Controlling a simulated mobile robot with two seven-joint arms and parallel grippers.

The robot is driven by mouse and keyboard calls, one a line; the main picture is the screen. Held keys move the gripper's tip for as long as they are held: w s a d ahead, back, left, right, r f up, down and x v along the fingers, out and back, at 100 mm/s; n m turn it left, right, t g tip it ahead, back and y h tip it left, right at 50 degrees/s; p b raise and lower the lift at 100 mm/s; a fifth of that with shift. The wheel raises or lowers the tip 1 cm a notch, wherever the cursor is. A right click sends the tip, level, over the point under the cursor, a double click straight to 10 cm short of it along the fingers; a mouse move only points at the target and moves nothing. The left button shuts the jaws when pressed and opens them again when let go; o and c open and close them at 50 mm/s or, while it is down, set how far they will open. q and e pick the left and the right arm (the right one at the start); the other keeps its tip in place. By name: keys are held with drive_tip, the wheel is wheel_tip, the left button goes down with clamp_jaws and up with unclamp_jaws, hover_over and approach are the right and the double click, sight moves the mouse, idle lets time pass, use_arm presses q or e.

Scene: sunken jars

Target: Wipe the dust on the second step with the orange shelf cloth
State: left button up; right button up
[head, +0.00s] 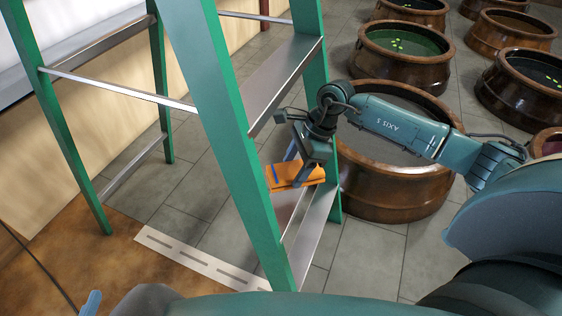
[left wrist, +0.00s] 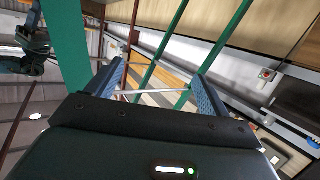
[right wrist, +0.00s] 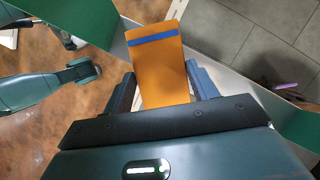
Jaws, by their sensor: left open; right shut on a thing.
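The orange shelf cloth (head: 308,172) has a blue stripe. My right gripper (head: 298,160) is shut on it, just above the lower metal step (head: 312,235) of a green stepladder (head: 215,85). I cannot tell whether the cloth touches the step. The cloth (right wrist: 160,75) also shows between the fingers of my right gripper (right wrist: 163,90) in the right wrist view. A higher step (head: 282,78) is bare. The ladder's leg hides part of the lower step, and I cannot make out dust. My left gripper (left wrist: 155,82) is open and empty; only a fingertip (head: 90,303) shows at the head view's bottom left.
Large brown jars stand right of the ladder; the nearest (head: 395,190) is close behind my right forearm. The ladder's legs and thin cross bar (head: 120,90) are obstacles. A pale slotted strip (head: 195,258) lies on the floor. Tiled floor is clear at the front right (head: 365,255).

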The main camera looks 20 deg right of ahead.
sight(292, 164)
drive_tip(key=shift+w+a+r, duration=0.2)
drive_tip(key=shift+w+r, duration=0.05)
drive_tip(key=shift+w, duration=0.5)
drive_tip(key=shift+w+a+r, duration=0.15)
drive_tip(key=shift+w+r, duration=0.1)
drive_tip(key=shift+w, duration=0.1)
wheel_tip(292, 164, down, 5)
drive_tip(key=b, duration=0.3)
drive_tip(key=shift+a, duration=0.1)
drive_tip(key=shift+f+b, duration=0.3)
drive_tip(key=shift+f, duration=0.15)
use_arm(q)
drive_tip(key=shift+m+g, duration=0.6)
drive_tip(key=shift+m, duration=0.2)
drive_tip(key=f, duration=0.1)
drive_tip(key=d+f, duration=0.1)
drive_tip(key=f, duration=0.1)
drive_tip(key=w+d+f, duration=0.1)
drive_tip(key=f, duration=0.1)
drive_tip(key=shift+w+f, duration=0.1)
drive_tip(key=shift+f, duration=0.1)
drive_tip(key=shift+d, duration=0.1)
